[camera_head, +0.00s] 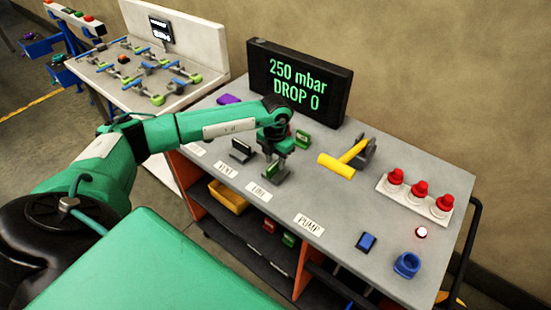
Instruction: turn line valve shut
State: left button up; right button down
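The line valve (279,178) stands behind the label LINE (258,190) on the grey bench top. A small green part stands just behind and right of the gripper. The dark vent valve (241,150) stands to the left, behind the label VENT (227,170). My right gripper is not in view.
A black display (298,82) reads "250 mbar DROP 0". A yellow pump handle (345,160) is right of the gripper. A white strip with red knobs (414,198), a blue switch (367,242) and a blue cup (406,264) are further right. Bench space before the pump is clear.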

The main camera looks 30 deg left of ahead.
pick_arm(q)
jog(key=shift+f, duration=0.7)
grip_shut()
